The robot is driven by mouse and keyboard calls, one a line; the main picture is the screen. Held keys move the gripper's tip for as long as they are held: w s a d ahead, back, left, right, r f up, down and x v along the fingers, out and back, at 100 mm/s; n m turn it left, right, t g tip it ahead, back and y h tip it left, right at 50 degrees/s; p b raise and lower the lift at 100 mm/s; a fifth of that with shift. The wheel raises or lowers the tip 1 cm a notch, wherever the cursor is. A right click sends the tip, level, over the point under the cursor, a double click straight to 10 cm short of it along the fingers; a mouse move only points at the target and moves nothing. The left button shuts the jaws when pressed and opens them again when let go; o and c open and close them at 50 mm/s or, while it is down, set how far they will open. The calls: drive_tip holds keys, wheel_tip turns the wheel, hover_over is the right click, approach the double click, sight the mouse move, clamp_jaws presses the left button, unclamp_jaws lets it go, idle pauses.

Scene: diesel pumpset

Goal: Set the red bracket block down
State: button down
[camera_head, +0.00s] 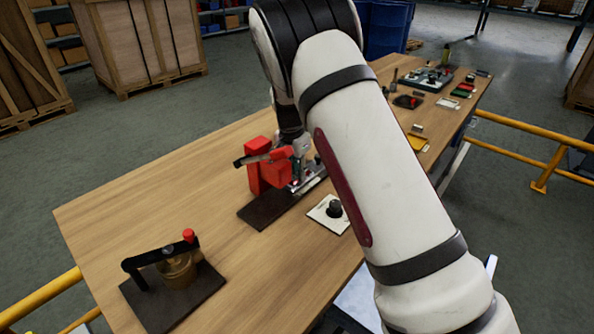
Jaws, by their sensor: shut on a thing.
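The red bracket block (255,176) is at the middle of the wooden table, at the far end of a dark base plate (262,211). It shows as red blocky parts, with a black bar across its upper left. My gripper (297,160) points down at its right side and is shut on it. The fingertips are small here and partly hidden by red parts and my arm. I cannot tell whether the block's underside touches the plate or is a little above it. A silver metal part (311,181) lies just right of the block.
A black lever clamp with a red knob (188,236) stands on a dark plate at the front left. A white square plate with a black knob (334,208) is close to the right. Small parts and trays (430,78) fill the far end. The left tabletop is clear.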

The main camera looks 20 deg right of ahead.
drive_tip(key=shift+f, duration=0.15)
drive_tip(key=c, duration=1.4)
unclamp_jaws()
drive_tip(key=shift+c, duration=0.2)
wheel_tip(320, 180, up, 12)
drive_tip(key=a, duration=0.2)
drive_tip(key=s+d+r+n+y, duration=0.2)
drive_tip(key=s+r, duration=0.6)
drive_tip(key=s, duration=0.2)
drive_tip(key=s+r+n+t, duration=0.2)
drive_tip(key=s+n, duration=0.7)
drive_tip(key=s, duration=2.3)
drive_tip(key=shift+d+t+b, duration=0.15)
drive_tip(key=shift+t+b, duration=0.25)
drive_tip(key=shift+t, duration=0.1)
drive_tip(key=shift+r, duration=0.1)
